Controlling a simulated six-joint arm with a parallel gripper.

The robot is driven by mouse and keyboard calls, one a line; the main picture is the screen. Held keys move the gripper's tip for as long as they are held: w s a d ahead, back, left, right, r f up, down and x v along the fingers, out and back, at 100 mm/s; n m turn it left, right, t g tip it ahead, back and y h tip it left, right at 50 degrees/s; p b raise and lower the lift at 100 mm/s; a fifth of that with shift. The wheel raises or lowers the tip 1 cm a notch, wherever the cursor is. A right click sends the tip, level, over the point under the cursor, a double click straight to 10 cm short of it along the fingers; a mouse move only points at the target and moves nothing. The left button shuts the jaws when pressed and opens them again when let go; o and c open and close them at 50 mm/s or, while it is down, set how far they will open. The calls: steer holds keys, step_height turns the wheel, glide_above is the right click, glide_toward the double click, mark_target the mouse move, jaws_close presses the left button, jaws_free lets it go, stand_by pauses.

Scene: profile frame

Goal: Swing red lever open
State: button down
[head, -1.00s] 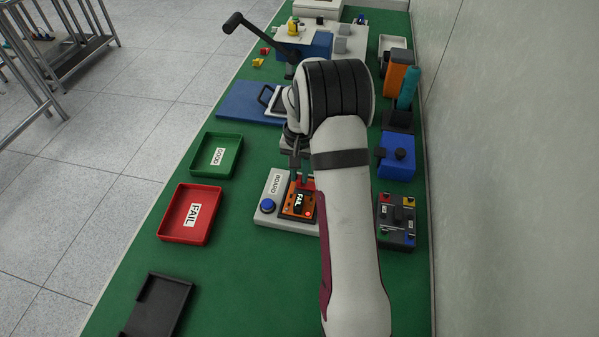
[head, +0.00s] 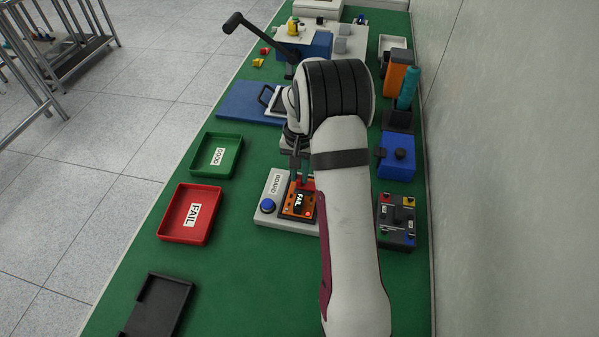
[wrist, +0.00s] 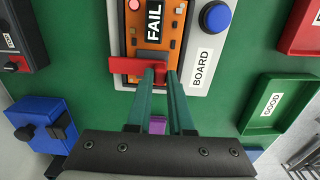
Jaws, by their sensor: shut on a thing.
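The red lever (wrist: 126,66) lies across the near edge of the orange board in the wrist view. The orange board (wrist: 178,22) carries a FAIL display and sits in the grey BOARD fixture (wrist: 207,50), beside a blue button (wrist: 217,14). My gripper (wrist: 159,72) has its green fingers close together at the lever's right part, shut on it. In the head view my gripper (head: 300,179) is at the board's far edge; the lever is mostly hidden there by my arm.
A green GOOD tray (head: 233,139) and a red FAIL tray (head: 167,228) lie left of the fixture. A black tray (head: 177,287) is at the near left. A blue box (head: 399,150) and a dark box with coloured corners (head: 397,238) stand to the right.

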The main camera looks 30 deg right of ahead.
steer(key=shift+s+r, duration=0.1)
steer(key=shift+s+d+r+t+y, duration=0.4)
steer(key=shift+d+r+t+y, duration=0.2)
steer(key=shift+t+y, duration=0.4)
steer(key=t+y, duration=0.1)
steer(key=s+d+r+t+y, duration=0.1)
steer(key=shift+s+d+r+t, duration=0.2)
steer(key=shift+s+d+t, duration=0.05)
steer(key=shift+s+t, duration=0.05)
steer(key=s+d+t+y, duration=0.1)
steer(key=t+y, duration=0.1)
steer(key=y, duration=0.1)
steer(key=shift+s+d+r, duration=0.3)
steer(key=shift+s+d, duration=0.05)
steer(key=shift+s+d+t+y, duration=0.45)
steer(key=shift+t+y, duration=0.2)
steer(key=shift+t, duration=0.1)
steer(key=shift+s+d+t+y, duration=0.35)
steer(key=shift+s+t+y, duration=0.1)
steer(key=shift+t+y, duration=0.25)
steer(key=c, duration=0.8)
jaws_free()
